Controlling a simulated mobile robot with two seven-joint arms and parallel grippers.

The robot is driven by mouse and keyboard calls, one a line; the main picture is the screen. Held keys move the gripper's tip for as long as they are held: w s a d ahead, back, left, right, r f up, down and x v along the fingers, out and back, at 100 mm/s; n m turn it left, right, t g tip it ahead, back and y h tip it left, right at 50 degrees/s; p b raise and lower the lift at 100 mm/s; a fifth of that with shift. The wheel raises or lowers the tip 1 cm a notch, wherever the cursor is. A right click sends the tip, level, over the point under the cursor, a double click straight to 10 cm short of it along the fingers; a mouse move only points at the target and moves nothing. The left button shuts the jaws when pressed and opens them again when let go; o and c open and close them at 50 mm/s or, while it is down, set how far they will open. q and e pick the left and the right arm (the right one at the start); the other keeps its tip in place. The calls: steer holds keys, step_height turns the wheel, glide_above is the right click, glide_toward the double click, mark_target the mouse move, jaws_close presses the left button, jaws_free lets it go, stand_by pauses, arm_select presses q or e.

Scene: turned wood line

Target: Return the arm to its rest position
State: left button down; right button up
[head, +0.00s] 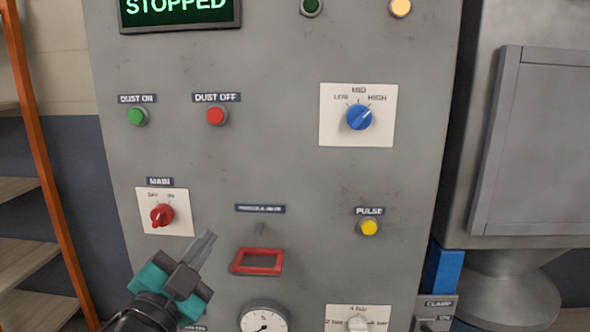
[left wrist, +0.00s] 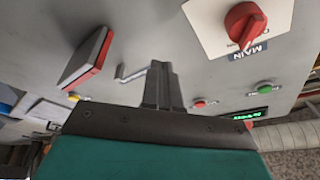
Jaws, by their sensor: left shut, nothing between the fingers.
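My left gripper (head: 204,247) is in front of the lower left of a grey control panel (head: 270,165) in the head view. Its fingers are together with nothing between them. They point up and right, between the red MAIN knob (head: 162,215) and a red-framed part (head: 258,261). In the left wrist view the shut fingers (left wrist: 160,75) show close to the panel, with the MAIN knob (left wrist: 245,22) to their upper right. A thin bent metal piece (left wrist: 130,74) shows just left of the fingers; I cannot tell whether they touch it. My right gripper is not in view.
The panel carries a green DUST ON button (head: 137,116), a red DUST OFF button (head: 216,115), a blue selector knob (head: 359,117) and a yellow PULSE button (head: 369,227). The display (head: 180,10) reads STOPPED. A gauge (head: 264,320) sits low. An orange post (head: 45,150) stands left.

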arm_select(q)
steer(key=s+f+n+g+y+p, duration=0.1)
steer(key=s+f+n+g, duration=0.2)
steer(key=s+f, duration=0.3)
steer(key=s+a+f+n+g+y+p, duration=0.1)
steer(key=s+f+n+g, duration=0.2)
steer(key=f, duration=1.2)
steer(key=s+f+n+g+y+p, duration=0.1)
steer(key=s+f+n+g, duration=0.2)
steer(key=s+f, duration=0.7)
steer(key=shift+a+f+n, duration=0.4)
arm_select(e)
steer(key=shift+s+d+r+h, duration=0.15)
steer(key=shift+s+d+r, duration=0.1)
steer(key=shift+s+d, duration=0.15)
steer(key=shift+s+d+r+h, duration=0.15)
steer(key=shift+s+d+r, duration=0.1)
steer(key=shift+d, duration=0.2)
arm_select(q)
steer(key=shift+w, duration=0.1)
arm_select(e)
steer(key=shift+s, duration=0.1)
